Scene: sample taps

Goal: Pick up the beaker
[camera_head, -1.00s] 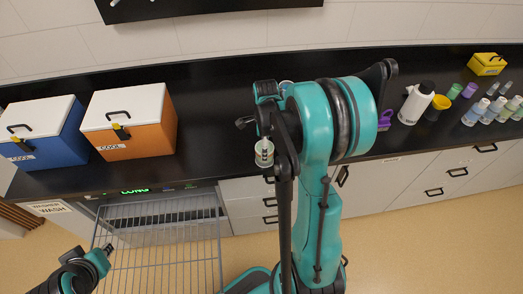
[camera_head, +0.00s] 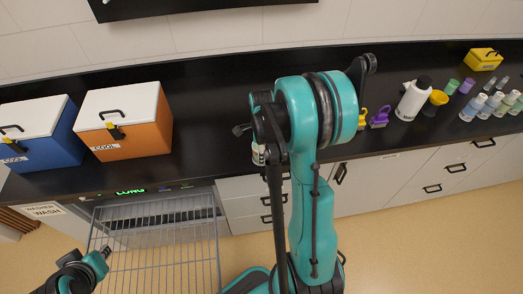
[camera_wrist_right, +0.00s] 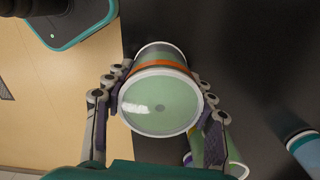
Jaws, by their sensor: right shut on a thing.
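The beaker (camera_wrist_right: 160,95) is a round, pale green vessel with a white rim and an orange band. In the right wrist view it sits between the two fingers of my right gripper (camera_wrist_right: 158,105), which touch it on both sides. In the head view a small part of the beaker (camera_head: 258,154) shows at the counter's front edge; my right arm hides the rest and most of the right gripper. I cannot tell whether it is clear of the counter. My left gripper (camera_head: 106,250) is low at the left, away from the counter, with nothing visible in it.
The black counter (camera_head: 215,125) holds a blue cooler (camera_head: 38,145) and an orange cooler (camera_head: 135,140) at left. A white bottle (camera_head: 413,102), a yellow cup (camera_head: 435,103) and several small bottles stand at right. A wire rack (camera_head: 155,250) sticks out below the counter.

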